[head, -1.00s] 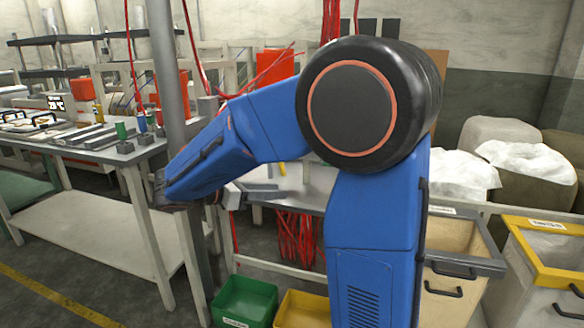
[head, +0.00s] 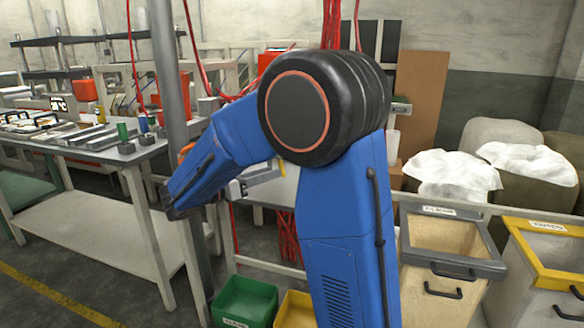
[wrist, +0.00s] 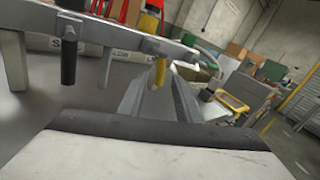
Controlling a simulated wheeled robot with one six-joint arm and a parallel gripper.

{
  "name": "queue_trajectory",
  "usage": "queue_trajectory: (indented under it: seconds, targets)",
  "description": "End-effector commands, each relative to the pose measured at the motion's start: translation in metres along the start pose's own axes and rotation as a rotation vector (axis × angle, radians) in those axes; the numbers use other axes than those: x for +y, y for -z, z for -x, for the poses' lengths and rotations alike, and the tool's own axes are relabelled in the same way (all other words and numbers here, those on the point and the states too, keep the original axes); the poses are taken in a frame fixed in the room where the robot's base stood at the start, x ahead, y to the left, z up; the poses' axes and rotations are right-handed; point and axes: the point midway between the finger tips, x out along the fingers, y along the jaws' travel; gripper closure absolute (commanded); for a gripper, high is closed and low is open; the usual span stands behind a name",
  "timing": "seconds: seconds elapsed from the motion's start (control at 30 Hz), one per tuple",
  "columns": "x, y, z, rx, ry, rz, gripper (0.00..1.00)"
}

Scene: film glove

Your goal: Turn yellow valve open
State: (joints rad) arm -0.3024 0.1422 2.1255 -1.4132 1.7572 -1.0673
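In the wrist view, a yellow valve handle (wrist: 160,72) hangs from a grey metal rail at upper middle, pointing roughly down. A similar black handle (wrist: 68,62) hangs further left on the rail. Grey angular metal shapes, which look like my gripper (wrist: 160,98), rise in the middle just below the yellow handle. I cannot tell whether they touch it or how far apart the fingers are. A pale block with a dark edge fills the bottom of that view. In the head view my blue arm covers much of the workplace, and I cannot make out the gripper's fingertips.
In the head view, a workbench (head: 70,205) with tools stands left behind a grey post (head: 168,70). A green bin (head: 246,300) and a yellow bin (head: 294,312) sit low in front. Two labelled bins, grey-rimmed (head: 408,235) and yellow-rimmed (head: 510,235), stand right.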

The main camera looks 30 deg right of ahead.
Motion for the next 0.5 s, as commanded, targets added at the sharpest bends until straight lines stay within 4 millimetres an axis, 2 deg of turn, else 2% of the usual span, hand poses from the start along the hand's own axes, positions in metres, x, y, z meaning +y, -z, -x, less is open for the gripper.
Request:
queue_trajectory:
  seconds: [0.2,0.5]
  targets:
    - [-0.001,0.000,-0.036,0.001,0.004,0.000,0.69]
    - [-0.001,0.000,-0.078,0.001,0.002,0.000,0.69]
